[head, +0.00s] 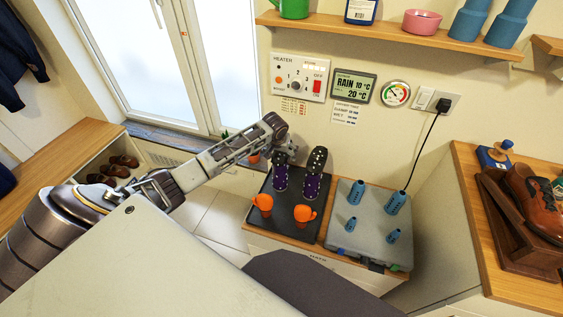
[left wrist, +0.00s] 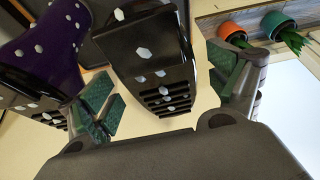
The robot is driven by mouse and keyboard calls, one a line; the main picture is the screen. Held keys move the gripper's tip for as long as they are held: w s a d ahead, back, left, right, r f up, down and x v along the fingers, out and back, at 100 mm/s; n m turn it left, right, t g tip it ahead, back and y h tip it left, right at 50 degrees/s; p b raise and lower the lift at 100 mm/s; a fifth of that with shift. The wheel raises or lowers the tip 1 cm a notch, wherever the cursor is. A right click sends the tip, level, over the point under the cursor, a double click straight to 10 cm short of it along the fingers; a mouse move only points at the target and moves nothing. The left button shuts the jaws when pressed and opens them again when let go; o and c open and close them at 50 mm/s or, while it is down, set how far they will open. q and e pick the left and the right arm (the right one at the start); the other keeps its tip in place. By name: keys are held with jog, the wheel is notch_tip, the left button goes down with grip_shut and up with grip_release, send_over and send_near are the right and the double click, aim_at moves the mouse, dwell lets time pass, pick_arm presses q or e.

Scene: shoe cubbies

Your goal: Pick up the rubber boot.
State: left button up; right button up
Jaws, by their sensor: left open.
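Two purple rubber boots with white spots and black soles are upside down at the back of a black mat-like base (head: 289,228). The left boot (head: 281,181) is partly hidden by my left gripper (head: 285,153), which is at its upturned foot. The right boot (head: 316,163) shows its dark spotted sole. In the left wrist view, one boot's black sole (left wrist: 150,60) lies between the open green-padded fingers of my left gripper (left wrist: 168,95), with gaps at both sides. The other purple boot (left wrist: 42,48) is beside the left finger. My right gripper is not in view.
A wooden shelf (head: 390,35) and heater panel (head: 300,77) are on the wall. Potted plants (left wrist: 279,24) show beyond the right finger.

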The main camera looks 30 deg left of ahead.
pick_arm(q)
jog(key=shift+w+f, duration=0.15)
jog(key=shift+f, duration=0.2)
jog(key=c, duration=1.3)
